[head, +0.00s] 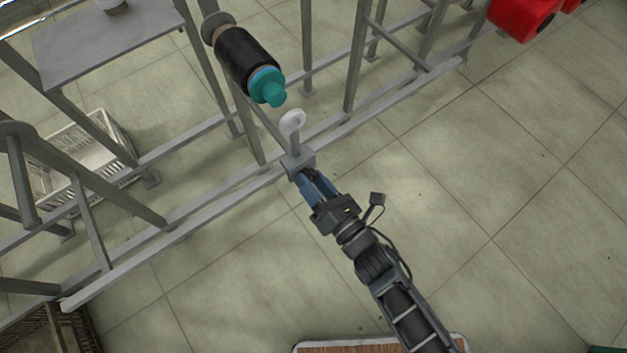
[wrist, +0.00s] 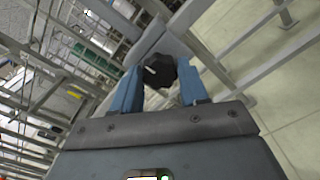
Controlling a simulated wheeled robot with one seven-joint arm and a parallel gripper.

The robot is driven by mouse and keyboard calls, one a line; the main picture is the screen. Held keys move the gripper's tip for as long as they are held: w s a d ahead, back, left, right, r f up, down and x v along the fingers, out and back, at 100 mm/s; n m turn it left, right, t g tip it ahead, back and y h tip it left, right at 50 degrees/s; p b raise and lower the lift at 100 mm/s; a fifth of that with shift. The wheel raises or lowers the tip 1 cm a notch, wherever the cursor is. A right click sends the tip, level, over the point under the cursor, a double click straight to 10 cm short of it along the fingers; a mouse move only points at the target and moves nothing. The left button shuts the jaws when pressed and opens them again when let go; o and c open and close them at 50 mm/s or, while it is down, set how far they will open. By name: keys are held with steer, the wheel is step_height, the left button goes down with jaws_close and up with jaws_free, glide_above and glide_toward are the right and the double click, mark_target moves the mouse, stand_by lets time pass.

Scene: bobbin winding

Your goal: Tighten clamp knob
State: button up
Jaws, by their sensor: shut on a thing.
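The black clamp knob (wrist: 160,71) with a white mark shows in the wrist view, between the two blue fingers of my gripper (head: 306,180). My gripper is shut on the knob, one finger on each side. In the head view the fingers and the grey clamp block (head: 297,161) hide the knob. The clamp block sits on the long grey rail of the frame, and a post with a white ring (head: 291,122) rises from it. The block also shows behind the knob in the wrist view (wrist: 145,42).
A black bobbin (head: 245,60) with a teal end (head: 268,88) sits on the frame just beyond the ring. Grey posts and rails (head: 180,234) run to both sides. A white crate (head: 84,150) stands at left.

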steer(key=m+p, duration=0.2)
steer(key=m, duration=2.1)
steer(key=shift+r, duration=0.15)
steer(key=m, duration=0.4)
steer(key=shift+p, duration=0.4)
steer(key=m, duration=0.5)
steer(key=shift+d+p, duration=0.1)
steer(key=shift+p, duration=0.2)
steer(key=shift+m, duration=1.9)
